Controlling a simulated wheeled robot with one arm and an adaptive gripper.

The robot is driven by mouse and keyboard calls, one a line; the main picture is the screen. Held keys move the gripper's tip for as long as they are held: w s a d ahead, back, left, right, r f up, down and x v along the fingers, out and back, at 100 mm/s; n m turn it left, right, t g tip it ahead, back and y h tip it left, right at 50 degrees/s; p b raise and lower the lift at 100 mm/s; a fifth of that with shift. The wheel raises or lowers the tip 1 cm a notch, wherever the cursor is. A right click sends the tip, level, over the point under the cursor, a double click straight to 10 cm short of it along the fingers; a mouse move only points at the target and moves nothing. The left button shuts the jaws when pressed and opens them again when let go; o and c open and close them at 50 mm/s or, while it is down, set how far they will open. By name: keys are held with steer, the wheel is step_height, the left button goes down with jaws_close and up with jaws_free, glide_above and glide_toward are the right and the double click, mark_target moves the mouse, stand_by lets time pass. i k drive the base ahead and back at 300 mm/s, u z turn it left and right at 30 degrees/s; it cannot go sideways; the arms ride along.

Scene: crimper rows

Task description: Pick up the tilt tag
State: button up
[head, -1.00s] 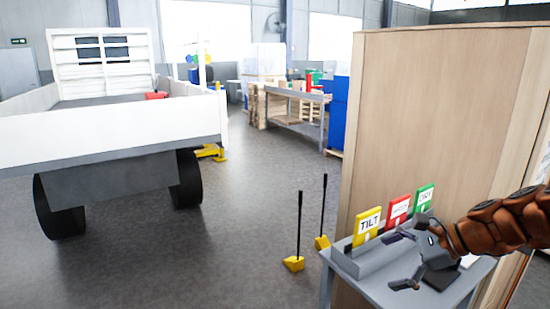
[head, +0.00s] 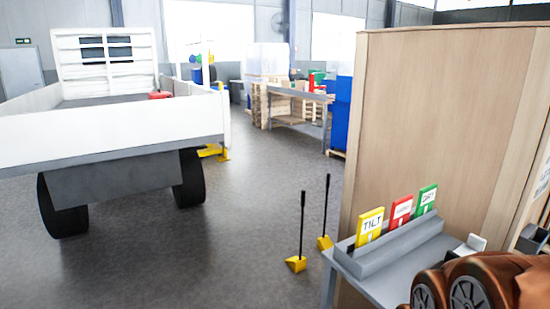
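The yellow tilt tag (head: 369,226) stands upright in a grey holder (head: 392,249) on a small grey table, at the left end of a row of tags. A red tag (head: 400,212) and a green tag marked DRY (head: 426,199) stand to its right. My orange-brown arm fills the lower right corner. My gripper's fingers are not visible in this view, so whether it is open or shut does not show.
A tall wooden panel (head: 440,120) stands behind the table (head: 385,285). Two yellow wedges with black handles (head: 297,263) (head: 325,242) are on the floor left of it. A white truck bed (head: 110,125) is at the left. The floor between is clear.

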mark_target(370, 225)
steer(key=u, duration=1.6)
steer(key=k, duration=0.65)
steer(key=z, duration=1.6)
